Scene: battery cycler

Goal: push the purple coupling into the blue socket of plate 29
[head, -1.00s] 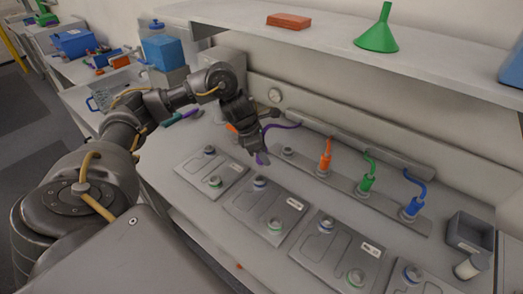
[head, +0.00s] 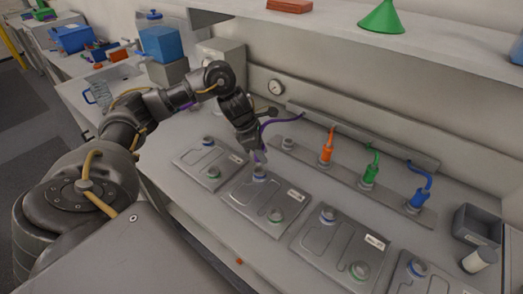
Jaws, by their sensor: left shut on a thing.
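My left gripper (head: 254,145) is shut on the purple coupling (head: 260,157), whose purple cable (head: 285,121) runs back to the wall rail. The coupling points down, just above the blue socket (head: 260,174) of the second plate from the left (head: 243,200). A small gap or contact between them cannot be told. My right gripper is not in view.
Other plates lie left (head: 190,165) and right (head: 325,245). Orange (head: 326,153), green (head: 369,172) and blue (head: 419,198) couplings stand on the rear strip. A grey bin (head: 477,222) and white cylinder (head: 478,260) are at right. A shelf (head: 340,28) overhangs the back.

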